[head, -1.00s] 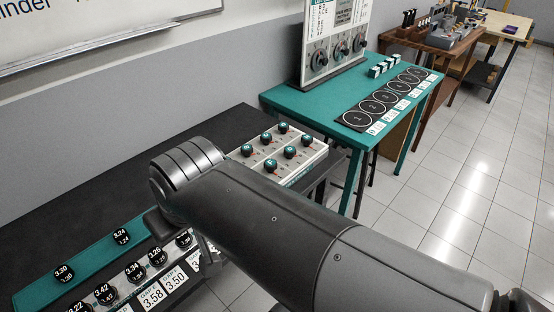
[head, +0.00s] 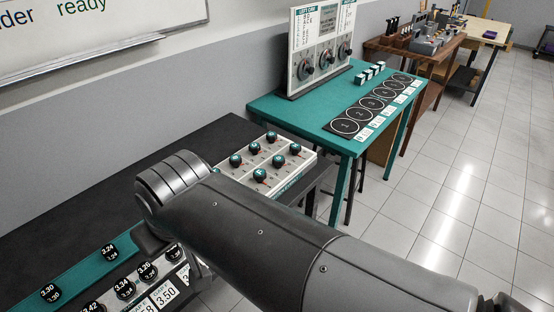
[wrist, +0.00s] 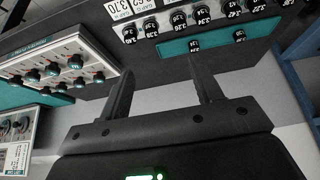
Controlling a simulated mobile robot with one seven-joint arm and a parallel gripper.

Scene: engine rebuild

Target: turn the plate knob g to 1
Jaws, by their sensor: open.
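A white box with several black knobs with teal caps (head: 268,155) sits on the dark bench, beyond my arm. It also shows at the left of the wrist view (wrist: 98,60). Small marks are on the caps, but I cannot make out which knob is g or read its setting. My gripper (wrist: 163,88) is open and empty, its two fingers apart, with dark bench and grey floor or wall beyond them. The knob box is to the left of the fingers in the wrist view, not between them. In the head view my arm hides most of the gripper.
A teal strip (head: 75,270) with round black number-marked pieces lies at the front left, beside white number cards (head: 165,293). A teal table (head: 300,112) with an upright three-dial panel (head: 320,60) and numbered circles stands beyond. Tiled floor at right is clear.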

